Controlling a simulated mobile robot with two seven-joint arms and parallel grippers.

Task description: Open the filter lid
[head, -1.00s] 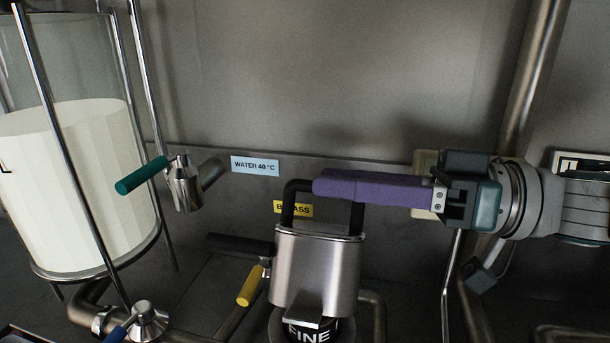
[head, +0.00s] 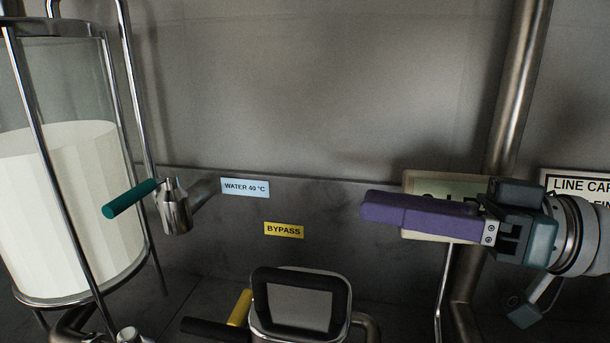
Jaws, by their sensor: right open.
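The filter (head: 346,274) is at the bottom middle of the head view, its lower part cut off by the frame edge. Its black handle loop (head: 300,274) shows as a rounded square against a bright metal face and faces me. I cannot tell for sure whether the lid itself is tilted. My right gripper (head: 375,206), with purple fingers, is above and to the right of the handle, apart from it. It is open and empty, seen side-on. My left gripper is not in view.
A glass tank of white liquid (head: 70,200) stands at left. A teal-handled valve (head: 172,207) sits beside the water label (head: 246,188). A yellow lever (head: 240,308) is left of the filter, under the bypass label (head: 283,230). A cream sign (head: 421,182) and vertical pipe (head: 512,100) are behind my gripper.

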